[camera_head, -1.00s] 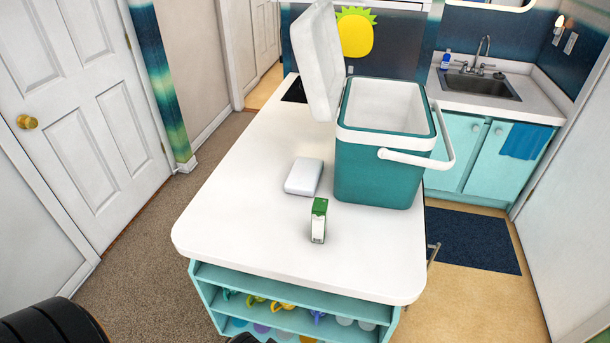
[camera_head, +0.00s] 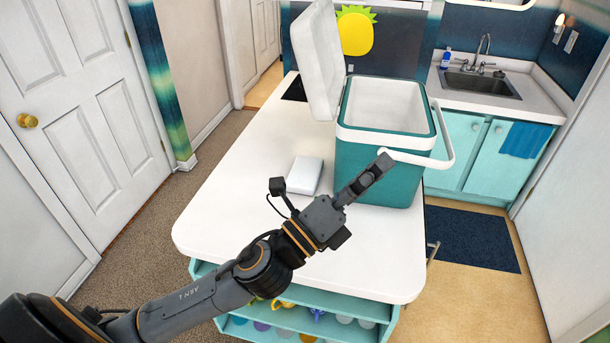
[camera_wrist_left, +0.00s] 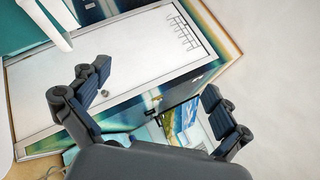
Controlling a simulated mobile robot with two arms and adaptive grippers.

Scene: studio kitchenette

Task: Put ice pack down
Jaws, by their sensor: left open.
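The ice pack appears to be the white rounded block (camera_head: 304,175) lying flat on the white island counter (camera_head: 225,215), left of the cooler. The teal cooler (camera_head: 380,178) stands open, its white lid tilted up and its handle hanging at the front right. My left gripper (camera_head: 374,173) is in front of the cooler, right of the white block and apart from it. In the left wrist view its two fingers (camera_wrist_left: 155,102) are spread with nothing between them. My arm covers where the small green and white carton stood. My right gripper is out of view.
Open shelves with colourful mugs (camera_head: 283,303) are under the counter's front edge. A sink (camera_head: 482,84) is at the back right, and a dark blue mat (camera_head: 470,240) lies on the floor. The counter's left front is clear.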

